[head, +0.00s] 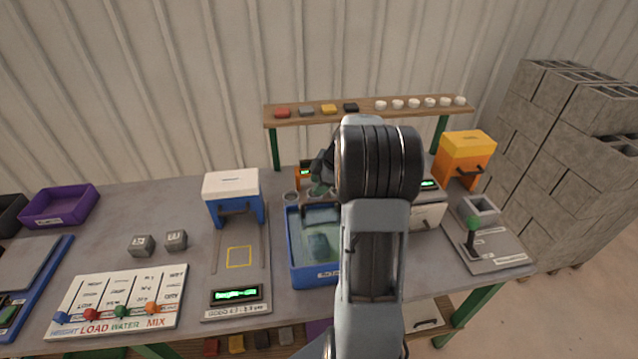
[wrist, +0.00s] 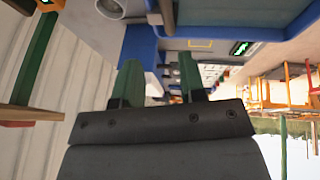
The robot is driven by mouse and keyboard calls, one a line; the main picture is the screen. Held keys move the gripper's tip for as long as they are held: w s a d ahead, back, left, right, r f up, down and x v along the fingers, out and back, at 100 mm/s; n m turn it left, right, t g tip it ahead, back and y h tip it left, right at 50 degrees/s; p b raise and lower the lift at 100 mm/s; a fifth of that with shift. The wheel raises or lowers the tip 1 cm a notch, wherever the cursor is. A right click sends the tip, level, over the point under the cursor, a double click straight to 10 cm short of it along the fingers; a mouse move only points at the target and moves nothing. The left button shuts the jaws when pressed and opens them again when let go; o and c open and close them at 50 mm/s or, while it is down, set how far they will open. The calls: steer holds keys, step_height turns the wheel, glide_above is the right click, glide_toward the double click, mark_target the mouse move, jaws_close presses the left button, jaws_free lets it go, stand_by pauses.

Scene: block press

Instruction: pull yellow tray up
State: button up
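No piece is plainly a yellow tray. A small flat yellow piece (head: 329,109) lies on the back shelf between a grey and a black one. A yellow-orange box (head: 465,155) with a dark handle stands at the bench's back right. My gripper (head: 320,182) is over the back of the bench, behind the blue tub (head: 314,275), partly hidden by my arm. In the wrist view my gripper (wrist: 160,85) has its two green fingers apart, with nothing held between them. An orange device (head: 302,174) with a green display is partly hidden behind my gripper.
The wooden shelf (head: 365,110) on green posts bears several white cups and flat pieces. A white-and-blue press (head: 233,195) stands left of the tub, with two grey blocks (head: 176,240) nearby. A grey machine (head: 428,210) is right of my arm. Concrete blocks (head: 570,160) are stacked right.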

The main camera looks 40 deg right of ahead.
steer(key=b+v, duration=0.2)
steer(key=v, duration=1.2)
steer(key=shift+b, duration=0.35)
